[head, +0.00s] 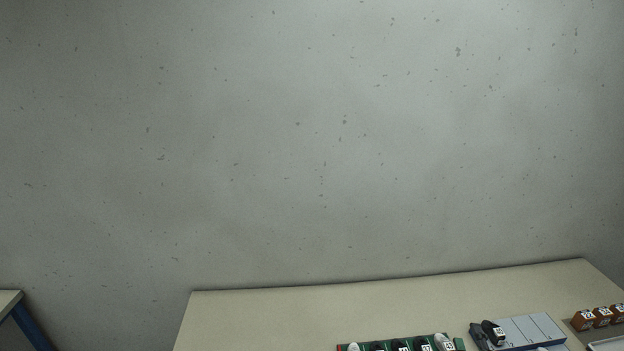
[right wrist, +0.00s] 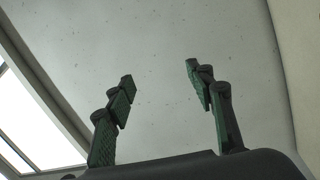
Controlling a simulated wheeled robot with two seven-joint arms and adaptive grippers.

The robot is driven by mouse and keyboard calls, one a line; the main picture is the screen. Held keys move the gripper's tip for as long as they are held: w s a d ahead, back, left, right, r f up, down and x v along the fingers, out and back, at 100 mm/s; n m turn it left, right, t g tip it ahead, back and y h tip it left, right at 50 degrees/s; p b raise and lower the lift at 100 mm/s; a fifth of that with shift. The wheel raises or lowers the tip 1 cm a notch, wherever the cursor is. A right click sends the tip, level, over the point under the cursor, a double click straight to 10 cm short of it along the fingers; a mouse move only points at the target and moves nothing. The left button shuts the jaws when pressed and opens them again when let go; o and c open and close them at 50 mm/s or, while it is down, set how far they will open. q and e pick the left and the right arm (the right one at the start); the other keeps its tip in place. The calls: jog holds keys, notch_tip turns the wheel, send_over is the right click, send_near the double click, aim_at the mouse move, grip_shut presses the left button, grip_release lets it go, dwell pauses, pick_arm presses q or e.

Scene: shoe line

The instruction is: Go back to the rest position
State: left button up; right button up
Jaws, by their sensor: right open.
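My right gripper (right wrist: 160,82) shows in the right wrist view. Its two dark green fingers stand wide apart with nothing between them. Behind the fingers is only a plain grey surface, with a bright window-like panel (right wrist: 35,120) at the left. Neither gripper shows in the head view. My left gripper is not in any view.
A beige table (head: 270,315) lies low in the head view against a speckled grey wall (head: 310,140). Another table (head: 10,300) shows at lower left.

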jog(key=s+d+f+m+g+h, duration=0.2)
jog(key=s+f+m+g, duration=0.15)
jog(key=f, duration=0.25)
jog(key=s+d+f+m+g+h, duration=0.1)
jog(key=s+d+f+m+g, duration=0.15)
jog(key=s+f+m, duration=0.35)
jog(key=s+d+f+m+g+h, duration=0.2)
jog(key=f+m+g, duration=0.1)
jog(key=f, duration=0.4)
jog(key=s+a+f+m+g+y, duration=0.1)
jog(key=s+a+f+g+y, duration=0.1)
jog(key=s+a+f+g, duration=0.45)
jog(key=s+a+f+m+g+y, duration=0.1)
jog(key=s+a+f+y, duration=0.25)
jog(key=s+f, duration=0.4)
jog(key=s+a+f+g, duration=0.1)
jog(key=s+f, duration=0.1)
jog(key=f, duration=1.3)
jog(key=s+a+f, duration=0.1)
jog(key=s+f, duration=0.2)
jog(key=f, duration=1.2)
jog(key=s+f+n+g, duration=0.1)
jog(key=s+f, duration=1.5)
jog(key=s, duration=0.1)
jog(key=shift+s+f+b, duration=0.15)
jog(key=shift+f+b, duration=0.15)
jog(key=shift+b, duration=0.05)
